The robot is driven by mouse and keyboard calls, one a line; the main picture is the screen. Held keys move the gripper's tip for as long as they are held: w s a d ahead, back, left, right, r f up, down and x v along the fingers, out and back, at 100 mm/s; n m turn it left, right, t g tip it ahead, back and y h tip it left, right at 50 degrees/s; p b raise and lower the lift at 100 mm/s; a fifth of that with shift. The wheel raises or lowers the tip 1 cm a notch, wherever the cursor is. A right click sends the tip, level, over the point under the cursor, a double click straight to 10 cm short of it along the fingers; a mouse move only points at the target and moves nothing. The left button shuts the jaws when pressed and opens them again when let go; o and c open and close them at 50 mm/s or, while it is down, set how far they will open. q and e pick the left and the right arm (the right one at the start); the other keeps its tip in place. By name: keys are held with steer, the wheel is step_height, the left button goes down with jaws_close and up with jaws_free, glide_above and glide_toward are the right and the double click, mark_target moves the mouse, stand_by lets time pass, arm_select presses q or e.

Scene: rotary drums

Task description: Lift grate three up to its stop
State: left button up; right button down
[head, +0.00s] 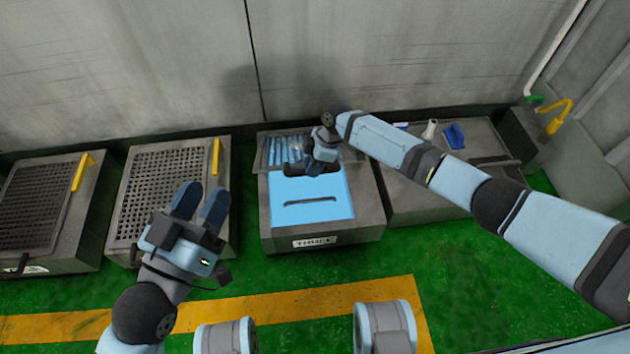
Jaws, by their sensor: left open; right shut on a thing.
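The box labelled THREE (317,240) stands in the middle of the row. Its top is open and shows a bright blue inside with a dark slot. Grate three (272,152) is raised at the back of the box, with blue showing through its bars. My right gripper (309,168) is shut at the grate's front edge, and its body hides the exact grip and part of the grate. Whether the grate is at its stop cannot be told. My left gripper (202,203) is open and empty, in front of the neighbouring box on the left.
Two boxes with closed grates, the far-left grate (32,205) and the near-left grate (163,190), have yellow levers. A grey bench (440,190) on the right bears a blue object (454,135) and a white bottle (430,129). A wall rises behind.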

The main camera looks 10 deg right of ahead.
arm_select(q)
steer(key=shift+r, duration=0.1)
arm_select(e)
steer(key=shift+w+d+r, duration=0.1)
steer(key=shift+w+r, duration=0.35)
steer(key=shift+w, duration=0.1)
steer(key=c, duration=1.1)
jaws_free()
steer(key=shift+f, duration=0.15)
steer(key=shift+o, duration=0.6)
steer(key=shift+w+f, duration=0.1)
steer(key=shift+f, duration=0.05)
arm_select(q)
steer(key=shift+w, duration=0.15)
steer(key=f+p, duration=0.1)
steer(key=a+f+g+y+p, duration=0.1)
steer(key=f+p, duration=0.1)
steer(key=a+f+g+y+p, duration=0.1)
steer(key=f, duration=0.1)
steer(key=shift+a, duration=0.15)
arm_select(e)
steer(key=v, duration=1.4)
